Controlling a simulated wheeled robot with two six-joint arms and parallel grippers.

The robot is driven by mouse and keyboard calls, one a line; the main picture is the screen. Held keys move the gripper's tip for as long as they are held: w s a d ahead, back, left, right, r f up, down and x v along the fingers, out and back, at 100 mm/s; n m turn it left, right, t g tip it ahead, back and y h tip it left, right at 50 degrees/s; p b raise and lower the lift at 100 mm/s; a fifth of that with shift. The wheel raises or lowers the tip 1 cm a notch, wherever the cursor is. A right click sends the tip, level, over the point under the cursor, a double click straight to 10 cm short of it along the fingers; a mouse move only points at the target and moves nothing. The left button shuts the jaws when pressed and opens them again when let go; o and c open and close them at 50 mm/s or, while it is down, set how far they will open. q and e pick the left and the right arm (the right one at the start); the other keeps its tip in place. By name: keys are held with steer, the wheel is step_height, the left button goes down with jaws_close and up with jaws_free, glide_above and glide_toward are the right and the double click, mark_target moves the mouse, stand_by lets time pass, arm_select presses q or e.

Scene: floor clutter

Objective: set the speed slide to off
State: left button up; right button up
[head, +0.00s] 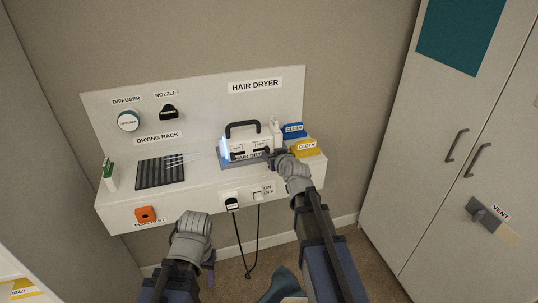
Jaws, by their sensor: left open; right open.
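The hair dryer (262,137) is a pale unit with a dark carry handle, standing on the white shelf below the "HAIR DRYER" sign. Small labels show on its front, but I cannot read them or make out the speed slide. My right gripper (271,159) is open at the dryer's front right corner and hides part of it. I cannot tell whether it touches. My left gripper (194,238) is open, low in front of the shelf and away from the dryer; its fingertips are hard to see.
Blue (293,131) and yellow (306,148) cloths lie right of the dryer. A drying rack (160,174) is to its left. A plug (232,200) and an on/off switch (257,196) are on the shelf front, with a hanging cord. A tall cabinet (420,150) stands at right.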

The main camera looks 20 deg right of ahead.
mark_target(268, 151)
steer(key=b+x, duration=0.1)
steer(key=x, duration=0.3)
steer(key=shift+w+f, duration=0.1)
steer(key=shift+c, duration=0.3)
jaws_close()
stand_by(1.0)
